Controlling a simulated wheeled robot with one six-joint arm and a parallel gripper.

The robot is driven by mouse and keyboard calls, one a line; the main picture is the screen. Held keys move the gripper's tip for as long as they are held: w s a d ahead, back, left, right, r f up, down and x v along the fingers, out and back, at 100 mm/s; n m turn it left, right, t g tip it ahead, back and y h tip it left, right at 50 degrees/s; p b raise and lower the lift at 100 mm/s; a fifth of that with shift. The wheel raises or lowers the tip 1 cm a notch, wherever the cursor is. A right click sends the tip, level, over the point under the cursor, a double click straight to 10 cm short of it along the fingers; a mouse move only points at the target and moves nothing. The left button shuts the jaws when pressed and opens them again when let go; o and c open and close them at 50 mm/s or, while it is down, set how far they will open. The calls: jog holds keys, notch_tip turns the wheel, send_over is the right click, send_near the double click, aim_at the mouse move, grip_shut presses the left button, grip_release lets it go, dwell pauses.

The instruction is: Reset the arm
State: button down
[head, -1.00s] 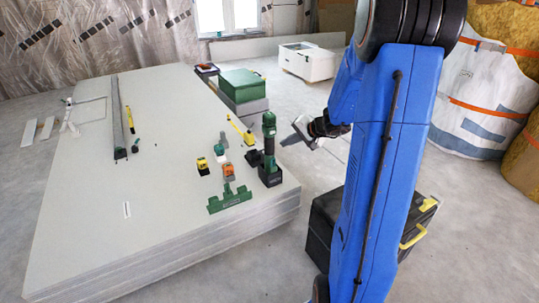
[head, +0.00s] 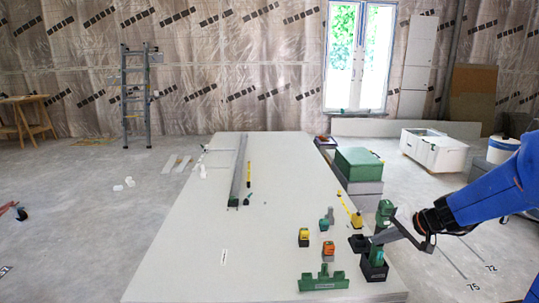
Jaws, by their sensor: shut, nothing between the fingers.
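My blue arm (head: 490,195) reaches in from the right edge in the head view. My gripper (head: 378,238) is at its left end, over the right edge of the panel stack (head: 180,275). The gripper is shut and empty. In the picture it overlaps a green and black power tool (head: 385,212) standing in a dark holder (head: 375,268). I cannot tell whether they touch.
A green rack (head: 323,281), an orange tool (head: 328,250) and a yellow tool (head: 303,237) sit nearby on the stack. A long grey rail (head: 238,172) lies farther back. A green case (head: 358,168) stands behind. Open floor lies left.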

jog(key=s+a+r+n+g, duration=0.2)
jog(key=s+a+r, duration=0.1)
jog(key=s+a, duration=0.4)
jog(key=s+r+n+h, duration=0.2)
jog(key=s+n+h, duration=0.2)
jog(key=s, duration=1.7)
jog(key=shift+s+d+r+h, duration=0.15)
jog(key=shift+s+d+h, duration=0.2)
jog(key=shift+h, duration=0.25)
